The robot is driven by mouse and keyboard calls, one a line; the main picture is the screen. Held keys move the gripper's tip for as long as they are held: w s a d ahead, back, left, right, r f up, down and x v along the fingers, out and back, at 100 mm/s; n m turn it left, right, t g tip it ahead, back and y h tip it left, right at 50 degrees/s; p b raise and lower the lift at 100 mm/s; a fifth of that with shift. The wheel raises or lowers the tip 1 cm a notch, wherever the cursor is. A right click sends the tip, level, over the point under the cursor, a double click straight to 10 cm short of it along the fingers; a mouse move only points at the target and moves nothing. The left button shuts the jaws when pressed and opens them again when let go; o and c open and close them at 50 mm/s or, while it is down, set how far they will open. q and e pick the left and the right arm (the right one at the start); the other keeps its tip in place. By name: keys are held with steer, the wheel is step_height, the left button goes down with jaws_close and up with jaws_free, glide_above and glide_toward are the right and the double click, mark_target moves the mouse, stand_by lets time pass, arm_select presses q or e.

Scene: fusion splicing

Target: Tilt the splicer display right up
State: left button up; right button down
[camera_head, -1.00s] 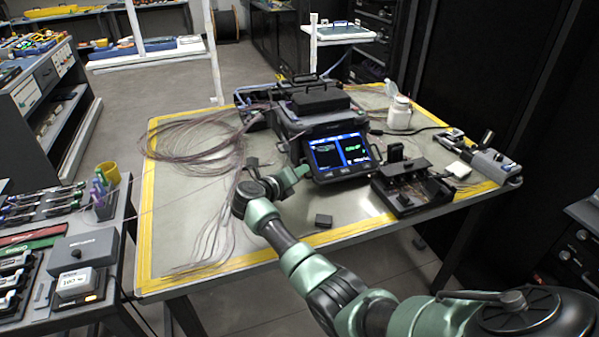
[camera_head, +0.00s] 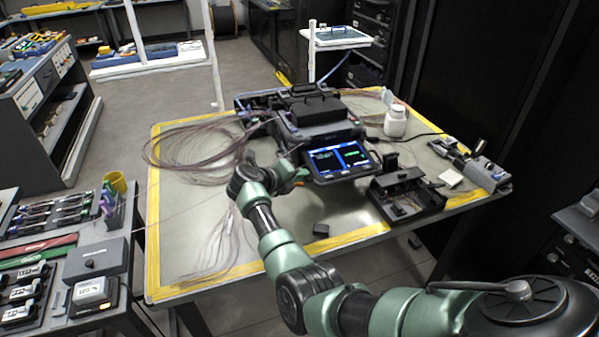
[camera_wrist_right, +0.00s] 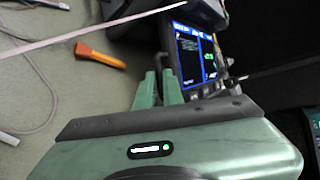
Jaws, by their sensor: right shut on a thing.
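The splicer (camera_head: 318,133) stands on the bench, with its lit display (camera_head: 341,160) leaning out at the front. My right gripper (camera_head: 301,177) is at the left edge of this display. In the right wrist view the display (camera_wrist_right: 195,62) shows a blue and black screen, and the green fingers of my right gripper (camera_wrist_right: 160,88) are close together at its edge. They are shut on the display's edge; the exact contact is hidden. My left gripper is out of view.
Coiled fibres (camera_head: 190,150) lie left of the splicer. A black fixture box (camera_head: 408,197) stands right of the display, with a white bottle (camera_head: 395,121) behind. A small black block (camera_head: 321,230) lies in front. An orange tool (camera_wrist_right: 100,55) lies beside the gripper.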

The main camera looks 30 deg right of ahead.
steer(key=c, duration=1.5)
jaws_free()
steer(key=shift+c, duration=0.2)
steer(key=shift+a+r, duration=0.1)
steer(key=p+v, duration=0.4)
steer(key=v, duration=0.4)
